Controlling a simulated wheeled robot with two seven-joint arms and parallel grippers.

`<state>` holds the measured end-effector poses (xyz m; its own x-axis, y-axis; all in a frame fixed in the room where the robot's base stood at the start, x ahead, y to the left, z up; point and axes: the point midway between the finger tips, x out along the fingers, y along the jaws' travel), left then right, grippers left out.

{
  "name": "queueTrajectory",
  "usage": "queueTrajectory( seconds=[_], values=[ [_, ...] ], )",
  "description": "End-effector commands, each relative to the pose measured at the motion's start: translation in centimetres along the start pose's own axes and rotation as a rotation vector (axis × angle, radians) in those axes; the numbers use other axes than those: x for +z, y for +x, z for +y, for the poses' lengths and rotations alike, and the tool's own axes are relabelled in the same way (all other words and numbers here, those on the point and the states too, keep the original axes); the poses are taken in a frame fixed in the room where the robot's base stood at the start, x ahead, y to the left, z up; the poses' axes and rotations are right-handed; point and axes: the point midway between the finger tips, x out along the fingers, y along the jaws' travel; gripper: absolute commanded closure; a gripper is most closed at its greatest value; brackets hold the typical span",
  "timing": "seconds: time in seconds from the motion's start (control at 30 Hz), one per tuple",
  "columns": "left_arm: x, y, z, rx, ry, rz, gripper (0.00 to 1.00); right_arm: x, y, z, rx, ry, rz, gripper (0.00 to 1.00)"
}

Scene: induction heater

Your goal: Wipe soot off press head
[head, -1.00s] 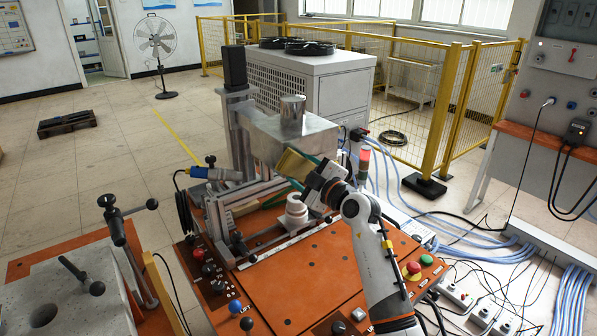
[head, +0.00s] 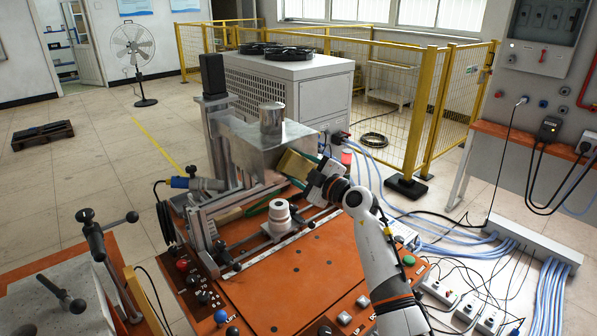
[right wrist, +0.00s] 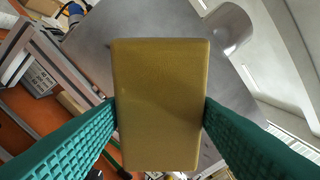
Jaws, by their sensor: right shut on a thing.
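The press head is a shiny grey metal block (head: 250,148) with a short cylinder on top, on an upright frame. My right gripper (head: 304,170) is shut on a yellow-brown sponge (head: 293,165), at the lower right end of the block. In the right wrist view, the green ribbed fingers (right wrist: 160,112) grip the sponge (right wrist: 160,90) from both sides. The grey metal face (right wrist: 120,25) lies behind it. I cannot tell whether the sponge touches the metal. The sponge hides part of the face, and no soot shows clearly. My left gripper is not in view.
A white stacked round part (head: 279,218) stands on the orange bench (head: 290,290) below the head. A grey block with clamp handles (head: 60,295) is at lower left. Behind are a chiller cabinet (head: 310,95) and a yellow fence (head: 440,110). Cables cover the floor at right.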

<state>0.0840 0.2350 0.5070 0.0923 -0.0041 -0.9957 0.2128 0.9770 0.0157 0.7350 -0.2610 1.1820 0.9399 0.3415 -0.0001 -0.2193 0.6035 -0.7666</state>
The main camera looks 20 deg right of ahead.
Motion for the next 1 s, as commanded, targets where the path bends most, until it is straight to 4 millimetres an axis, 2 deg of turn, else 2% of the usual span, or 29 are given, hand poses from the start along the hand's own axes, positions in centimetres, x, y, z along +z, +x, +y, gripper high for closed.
queueTrajectory(
  seconds=[0.3,0.63,1.0],
  values=[
    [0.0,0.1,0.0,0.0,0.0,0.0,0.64,-2.0,0.2,-1.8,-0.002,0.0,0.002,0.63],
    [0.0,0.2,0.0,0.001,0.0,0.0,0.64,-3.0,0.2,-2.7,-0.003,0.0,0.001,0.63],
    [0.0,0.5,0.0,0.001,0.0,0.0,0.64,-5.3,0.1,-4.5,-0.002,0.0,0.001,0.63]
  ],
)
